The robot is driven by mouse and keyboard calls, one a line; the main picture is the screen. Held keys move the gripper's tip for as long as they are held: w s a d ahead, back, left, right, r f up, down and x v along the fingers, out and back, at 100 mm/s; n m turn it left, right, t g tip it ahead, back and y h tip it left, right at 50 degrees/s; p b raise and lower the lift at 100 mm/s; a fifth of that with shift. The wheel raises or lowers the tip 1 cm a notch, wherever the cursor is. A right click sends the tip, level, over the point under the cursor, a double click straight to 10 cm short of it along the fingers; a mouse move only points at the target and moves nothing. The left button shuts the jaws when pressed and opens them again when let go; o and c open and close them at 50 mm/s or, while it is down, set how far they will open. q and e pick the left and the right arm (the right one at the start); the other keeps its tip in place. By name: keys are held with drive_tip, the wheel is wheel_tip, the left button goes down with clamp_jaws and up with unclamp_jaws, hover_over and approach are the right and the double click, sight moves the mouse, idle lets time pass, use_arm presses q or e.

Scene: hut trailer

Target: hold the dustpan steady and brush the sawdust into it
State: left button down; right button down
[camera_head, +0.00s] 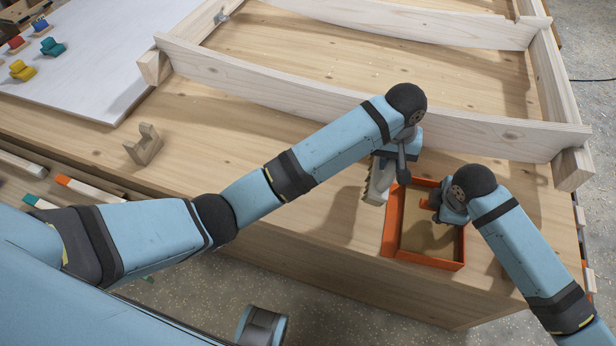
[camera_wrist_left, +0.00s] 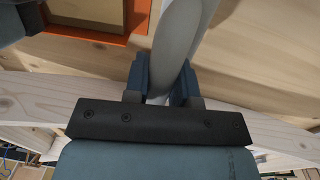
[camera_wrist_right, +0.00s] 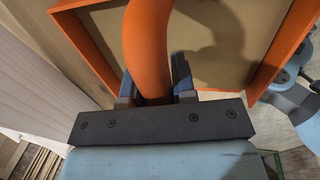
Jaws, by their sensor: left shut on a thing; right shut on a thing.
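The orange dustpan (camera_head: 458,245) is at the bench's front edge; its floor looks tan, and I cannot tell whether that is sawdust. My right gripper (camera_head: 440,205) is shut on its orange handle, which shows in the right wrist view (camera_wrist_right: 148,45). My left gripper (camera_head: 398,168) is shut on the pale grey handle of the brush (camera_head: 376,185), just left of the dustpan. The handle also fills the middle of the left wrist view (camera_wrist_left: 178,45). The brush's bristles face left and are partly hidden by my arm. No distinct sawdust pile shows.
A pale wooden frame (camera_head: 265,82) lies across the bench (camera_head: 290,195) behind both grippers. A notched wooden block (camera_head: 143,145) stands at left. A white board (camera_head: 90,75) with coloured clamps (camera_head: 22,70) is at far left. Bare bench lies left of the brush.

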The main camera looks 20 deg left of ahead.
drive_tip(key=c, duration=0.8)
unclamp_jaws()
drive_tip(key=shift+c, duration=0.2)
wheel_tip(320, 180, up, 12)
drive_tip(key=s, duration=0.2)
drive_tip(key=shift+s+d, duration=0.15)
drive_tip(key=shift+s+f, duration=0.1)
drive_tip(key=shift+f, duration=0.05)
